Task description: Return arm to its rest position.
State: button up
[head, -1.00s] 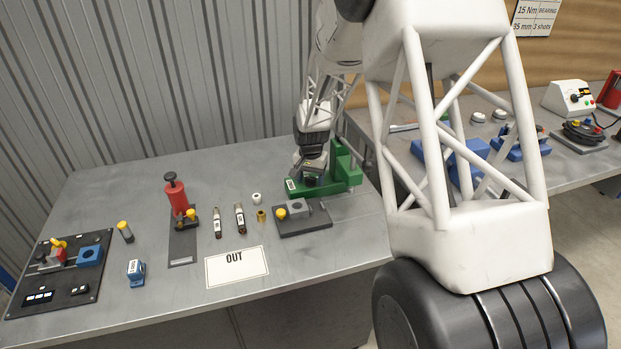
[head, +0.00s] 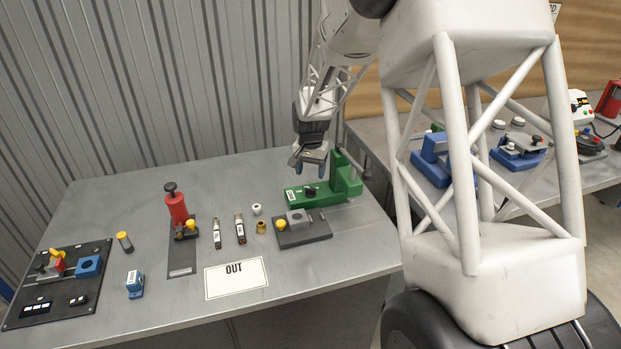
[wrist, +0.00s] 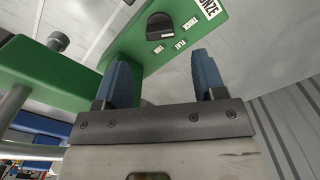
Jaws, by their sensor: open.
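My gripper (head: 311,168) is above the green fixture (head: 318,195) at the back right of the grey table (head: 110,205). In the wrist view, the two blue fingers of my gripper (wrist: 165,82) stand apart with nothing between them. Beyond them the green fixture (wrist: 130,45) shows a black knob (wrist: 160,26) with printed labels around it. The fingers look clear of the knob.
A grey block with a yellow knob (head: 303,232) stands in front of the fixture. To its left are small cylinders (head: 240,228), a red press (head: 176,207), a white "OUT" card (head: 236,279) and a black board (head: 55,295). A corrugated wall (head: 170,90) is behind.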

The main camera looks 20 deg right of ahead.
jog(key=shift+r, duration=0.25)
jog(key=shift+s+a+r, duration=0.1)
jog(key=shift+s+r, duration=0.25)
jog(key=shift+r, duration=0.05)
jog(key=s+a+r+n+t, duration=0.1)
jog(key=s+a+r+n, duration=0.1)
jog(key=s+r, duration=0.65)
jog(key=s+a+r+n, duration=0.15)
jog(key=s+r, duration=0.35)
jog(key=s, duration=0.7)
jog(key=s+a+r+n, duration=0.1)
jog(key=s, duration=1)
jog(key=s+a+r+n+t, duration=0.1)
jog(key=s+a+n, duration=0.1)
jog(key=s, duration=1)
jog(key=shift+s+a+r+t, duration=0.2)
jog(key=shift+s+t, duration=0.05)
jog(key=shift+t, duration=0.05)
